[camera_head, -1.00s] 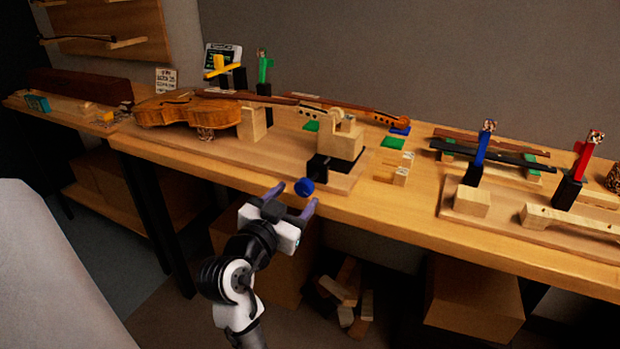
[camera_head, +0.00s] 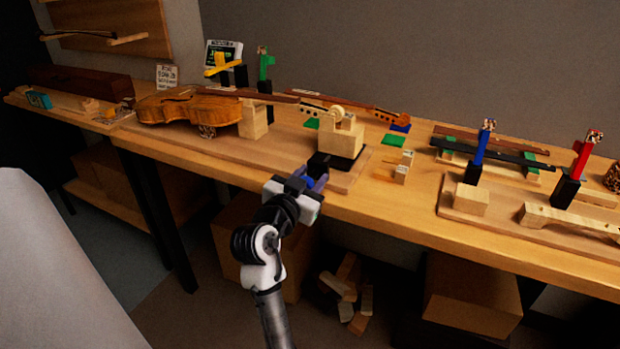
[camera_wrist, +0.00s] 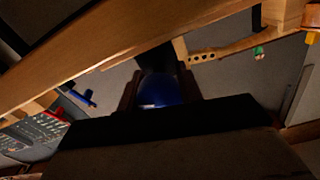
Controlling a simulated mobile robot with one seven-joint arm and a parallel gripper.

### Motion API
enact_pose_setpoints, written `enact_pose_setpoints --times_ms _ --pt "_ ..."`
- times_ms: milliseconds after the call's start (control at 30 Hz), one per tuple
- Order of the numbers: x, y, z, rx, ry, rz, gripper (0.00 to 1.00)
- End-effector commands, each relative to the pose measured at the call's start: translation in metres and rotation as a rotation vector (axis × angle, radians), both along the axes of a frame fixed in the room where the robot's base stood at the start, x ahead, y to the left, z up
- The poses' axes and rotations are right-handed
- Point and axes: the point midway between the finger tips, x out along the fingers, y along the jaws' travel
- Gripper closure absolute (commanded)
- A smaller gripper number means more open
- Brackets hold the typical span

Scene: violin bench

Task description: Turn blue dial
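The blue dial (camera_wrist: 160,93) shows in the wrist view as a rounded blue shape between my two fingers. Its sides lie against both fingers, with no clear gap. My gripper (camera_head: 310,178) is at the bench's front edge in the head view, closed around the dial and largely hiding it. The dial's black mount (camera_head: 319,162) stands just beyond the fingertips, in front of a wooden block (camera_head: 341,139) with a pale round piece on top. Any mark or angle on the dial is hidden.
A violin (camera_head: 185,108) lies left of the dial's fixture. To the right stand a blue lever (camera_head: 482,146) and a red lever (camera_head: 581,158) on black blocks. A green lever (camera_head: 264,66) and a small screen (camera_head: 222,52) are at the back. Cartons lie under the bench (camera_head: 400,215).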

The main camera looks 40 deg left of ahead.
Motion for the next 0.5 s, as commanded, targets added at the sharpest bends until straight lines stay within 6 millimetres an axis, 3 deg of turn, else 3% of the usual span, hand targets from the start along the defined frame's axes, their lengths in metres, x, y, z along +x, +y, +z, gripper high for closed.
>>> enact_pose_setpoints --times_ms 33,133,500 --pt "-0.0002 -0.0001 0.0000 0.000 0.000 0.000 0.74" --pt "-0.0002 -0.0001 0.0000 0.000 0.000 0.000 0.87" --pt "-0.0004 0.0002 0.0012 -0.063 -0.015 0.000 0.87"
